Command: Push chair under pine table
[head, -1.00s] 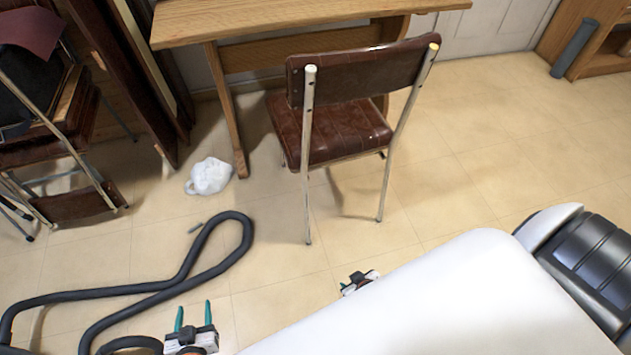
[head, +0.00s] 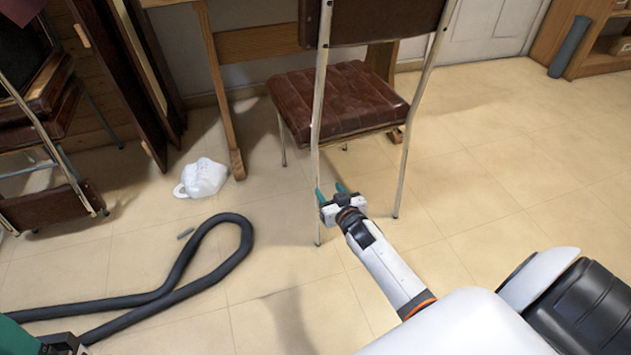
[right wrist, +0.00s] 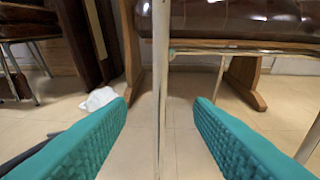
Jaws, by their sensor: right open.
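The chair has a dark red-brown padded seat (head: 340,98), a backrest (head: 375,20) and pale metal legs. It faces the pine table (head: 250,45), and the seat's far side lies near the table's edge. The tabletop is mostly out of the head view. My right gripper (head: 331,190) is open, low beside the chair's rear left leg (head: 317,150). In the right wrist view that leg (right wrist: 161,80) stands upright between the two teal fingers; whether it touches them I cannot tell. My left gripper (head: 45,340) is only partly visible at the bottom left corner.
A black hose (head: 165,290) loops on the floor at lower left. A white plastic jug (head: 203,178) lies by the table's left leg (head: 225,120). Folded chairs (head: 45,120) and leaning boards (head: 115,80) crowd the left. The tiled floor to the right is clear.

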